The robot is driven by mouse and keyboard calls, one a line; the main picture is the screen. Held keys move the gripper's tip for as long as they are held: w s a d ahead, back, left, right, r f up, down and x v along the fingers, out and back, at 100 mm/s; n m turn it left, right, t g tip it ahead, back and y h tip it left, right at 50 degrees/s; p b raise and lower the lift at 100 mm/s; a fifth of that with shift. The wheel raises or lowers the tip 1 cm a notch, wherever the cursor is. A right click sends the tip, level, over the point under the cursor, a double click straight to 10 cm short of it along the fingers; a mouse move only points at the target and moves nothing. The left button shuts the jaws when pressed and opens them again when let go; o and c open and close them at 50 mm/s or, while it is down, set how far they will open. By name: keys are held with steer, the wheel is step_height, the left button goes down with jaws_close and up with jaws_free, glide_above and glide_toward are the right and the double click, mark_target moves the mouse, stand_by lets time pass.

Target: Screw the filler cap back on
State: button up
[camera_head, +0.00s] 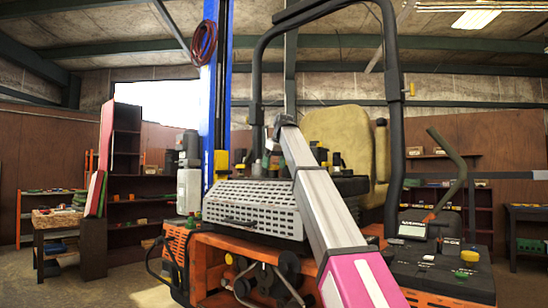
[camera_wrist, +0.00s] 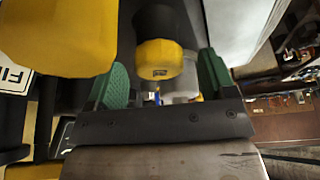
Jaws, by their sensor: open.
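In the wrist view, a yellow cap-like piece (camera_wrist: 160,60) sits at the end of a dark cylinder, between and beyond the green finger pads of my gripper (camera_wrist: 158,82). The gripper is open, with visible space between each pad and the piece. A larger yellow rounded piece (camera_wrist: 62,35) fills the upper left, close to the camera. I cannot tell which of the two is the filler cap. A white label (camera_wrist: 14,80) reading "FI" is cut off at the left edge. In the head view my arm reaches up toward the mower (camera_head: 255,207); its gripper is not clearly distinguishable there.
The mower's black roll bar (camera_head: 393,110) and tan seat (camera_head: 335,135) stand near my arm. A blue lift post (camera_head: 216,90) rises to the left. A grey surface (camera_wrist: 235,25) lies right of the fingers. Shelves (camera_head: 124,155) stand farther back.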

steer(key=shift+f, duration=0.2)
steer(key=c, duration=1)
steer(key=m, duration=0.2)
steer(key=m+h, duration=0.1)
steer(key=m, duration=0.1)
steer(key=shift+a+t+h, duration=0.15)
steer(key=shift+t+h, duration=0.15)
steer(key=shift+t, duration=0.1)
steer(key=shift+m+h, duration=0.4)
steer(key=shift+m, duration=0.8)
